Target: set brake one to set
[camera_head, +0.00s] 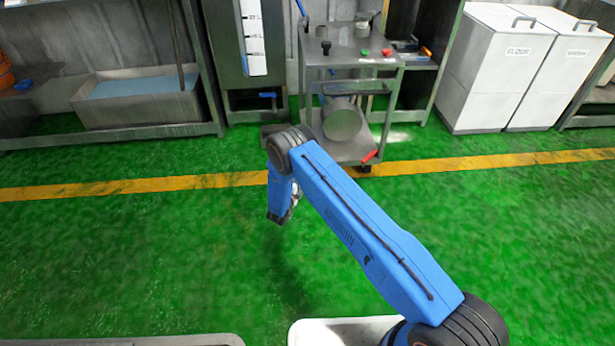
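A steel cart (352,60) stands beyond the yellow floor line. A red lever (371,156) sticks out low at its front right corner, by a dark caster (364,168). It looks like a caster brake; no label is readable, so I cannot tell whether it is brake one or how it is set. The cart's front left corner is hidden behind my blue arm. My gripper (294,203) hangs low at the arm's far end, left of the cart and apart from the red lever. It is mostly hidden by my arm links, and its fingers cannot be made out.
A round grey drum (342,120) sits on the cart's lower shelf. White bins (495,65) stand at right, a steel trough (135,100) at left. The green floor before the cart is clear.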

